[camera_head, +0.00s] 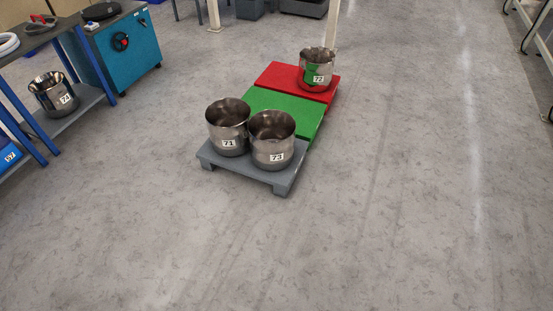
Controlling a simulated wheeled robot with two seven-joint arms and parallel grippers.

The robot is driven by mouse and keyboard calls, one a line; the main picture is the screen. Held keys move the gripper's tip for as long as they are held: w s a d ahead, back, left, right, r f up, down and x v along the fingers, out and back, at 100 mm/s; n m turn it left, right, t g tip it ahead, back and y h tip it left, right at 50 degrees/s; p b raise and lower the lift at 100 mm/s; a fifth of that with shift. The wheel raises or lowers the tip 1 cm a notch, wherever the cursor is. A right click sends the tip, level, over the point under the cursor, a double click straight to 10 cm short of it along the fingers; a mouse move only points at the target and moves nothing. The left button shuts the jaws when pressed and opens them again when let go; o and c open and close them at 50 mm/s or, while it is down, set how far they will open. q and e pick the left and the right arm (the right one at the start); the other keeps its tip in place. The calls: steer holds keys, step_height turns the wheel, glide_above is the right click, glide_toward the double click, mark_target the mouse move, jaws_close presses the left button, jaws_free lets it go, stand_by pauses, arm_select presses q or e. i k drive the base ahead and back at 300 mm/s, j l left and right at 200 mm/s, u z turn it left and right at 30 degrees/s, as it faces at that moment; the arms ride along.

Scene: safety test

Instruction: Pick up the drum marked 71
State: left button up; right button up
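The drum marked 71 (228,128) is an open-topped, shiny metal drum. It stands upright on the left part of a grey pallet (252,171). The drum marked 73 (271,142) stands close beside it on the right, on the same pallet, and looks alike. I cannot tell whether the two drums touch. Neither of my grippers shows in the head view.
A green platform (290,104) and a red platform (282,76) lie behind the pallet. The drum marked 72 (316,72) stands on the red one. Another drum (55,95) is on the left workbench's lower shelf (78,111). The floor (420,210) in front and right is clear.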

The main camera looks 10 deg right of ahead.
mark_target(227, 119)
steer(key=i+j, duration=0.15)
steer(key=i, duration=0.35)
steer(key=i+j+z, duration=0.15)
steer(key=i, duration=0.4)
steer(key=i+j, duration=0.2)
steer(key=i, duration=0.3)
steer(key=i+j+z, duration=0.1)
steer(key=i, duration=0.45)
steer(key=j, duration=0.1)
